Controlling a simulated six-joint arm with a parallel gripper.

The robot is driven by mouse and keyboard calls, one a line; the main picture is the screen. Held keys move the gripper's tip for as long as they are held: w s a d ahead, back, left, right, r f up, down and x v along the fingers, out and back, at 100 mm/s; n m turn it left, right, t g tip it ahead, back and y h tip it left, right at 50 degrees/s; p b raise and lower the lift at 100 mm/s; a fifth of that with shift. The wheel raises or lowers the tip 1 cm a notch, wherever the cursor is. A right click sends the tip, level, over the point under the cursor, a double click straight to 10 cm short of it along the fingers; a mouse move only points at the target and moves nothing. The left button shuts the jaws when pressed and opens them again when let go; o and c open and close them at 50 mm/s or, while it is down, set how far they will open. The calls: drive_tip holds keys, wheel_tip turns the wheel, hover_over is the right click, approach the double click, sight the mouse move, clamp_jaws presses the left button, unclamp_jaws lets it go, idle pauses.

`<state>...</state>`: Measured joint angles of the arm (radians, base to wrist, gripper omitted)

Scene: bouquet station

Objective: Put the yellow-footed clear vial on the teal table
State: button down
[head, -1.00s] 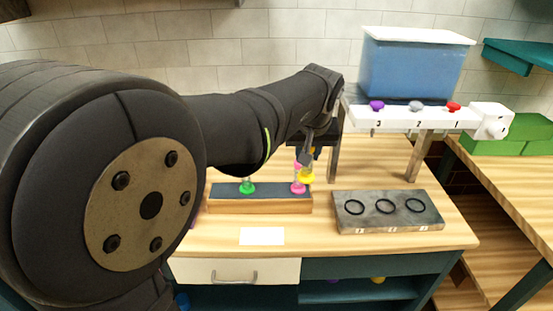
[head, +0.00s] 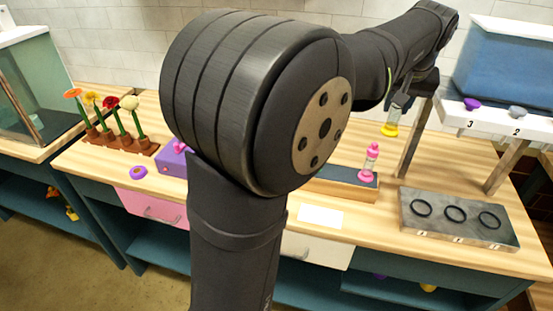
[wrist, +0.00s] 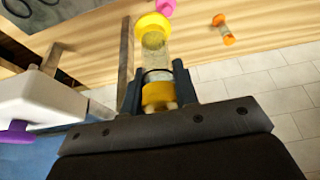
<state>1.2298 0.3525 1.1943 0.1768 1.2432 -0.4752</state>
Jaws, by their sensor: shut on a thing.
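The clear vial (head: 395,112) has a yellow foot (head: 389,130). My gripper (head: 401,92) is shut on it at its upper end and holds it clear of the wooden counter, foot down. In the wrist view the vial (wrist: 155,52) sits between the two fingers (wrist: 159,92), with a yellow cap at the finger end. A pink-footed vial (head: 371,160) stands in the dark-topped wooden rack (head: 340,186), below and left of the held vial. No table with a teal top can be made out; the counters have teal fronts (head: 385,292).
A grey block with several black rings (head: 455,225) lies right of the rack. A white stand (head: 510,128) with a blue tank (head: 510,70) rises to the right. Potted flowers (head: 115,125) and a purple box (head: 173,163) are left. An orange vial (wrist: 224,30) shows in the wrist view.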

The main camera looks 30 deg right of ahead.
drive_tip(key=w+d+f, duration=0.2)
drive_tip(key=w+d, duration=1.1)
drive_tip(key=w, duration=0.2)
drive_tip(key=f, duration=2.1)
drive_tip(key=shift+s+d+f, duration=0.2)
drive_tip(key=shift+s, duration=0.05)
drive_tip(key=shift+f, duration=0.1)
drive_tip(key=c, duration=1.1)
unclamp_jaws()
drive_tip(key=shift+f, duration=0.1)
drive_tip(key=v, duration=1.2)
drive_tip(key=shift+r, duration=0.2)
drive_tip(key=shift+f, duration=0.1)
